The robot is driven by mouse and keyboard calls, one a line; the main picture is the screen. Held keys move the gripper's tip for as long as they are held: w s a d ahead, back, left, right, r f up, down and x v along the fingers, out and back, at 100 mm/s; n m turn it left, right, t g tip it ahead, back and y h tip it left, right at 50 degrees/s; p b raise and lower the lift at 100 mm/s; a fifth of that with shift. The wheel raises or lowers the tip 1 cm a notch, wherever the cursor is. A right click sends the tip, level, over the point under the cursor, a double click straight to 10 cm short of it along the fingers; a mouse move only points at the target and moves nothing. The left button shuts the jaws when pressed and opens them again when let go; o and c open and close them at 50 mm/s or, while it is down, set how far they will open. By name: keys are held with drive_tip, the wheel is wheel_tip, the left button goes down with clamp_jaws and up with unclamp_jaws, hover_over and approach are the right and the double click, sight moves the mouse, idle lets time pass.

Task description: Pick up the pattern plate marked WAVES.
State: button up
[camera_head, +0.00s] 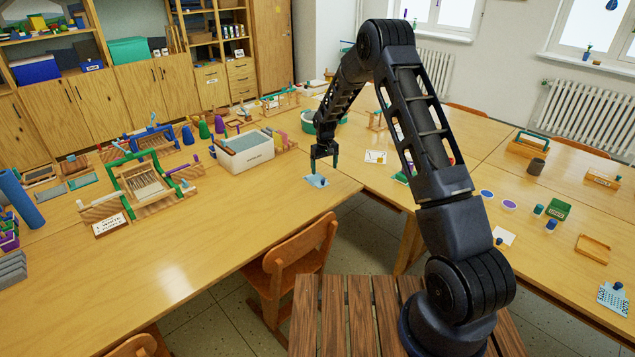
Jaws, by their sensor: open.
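A small light-blue plate (314,182) with a dark blue knob lies on the left table near its front right corner. Any marking on it is too small to read. My gripper (324,167) is open and empty, pointing down just above this plate, its fingertips close to the plate. I cannot tell whether they touch it. Another pale plate (611,299) with a blue knob and a dotted pattern lies at the far right edge of the right table; its lettering is not clearly legible. No plate can be read as WAVES from here.
A white bin (245,156) stands left of my gripper. A green-framed press (145,185) and a blue roll (20,198) are farther left. A wooden chair (290,260) stands at the table's front. The left table's front middle (215,230) is clear.

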sight(323, 180)
drive_tip(key=f, duration=0.7)
drive_tip(key=shift+s+a+f, duration=0.1)
drive_tip(key=shift+a+f, duration=0.1)
drive_tip(key=shift+a, duration=0.05)
drive_tip(key=c, duration=1.1)
drive_tip(key=shift+o, duration=0.2)
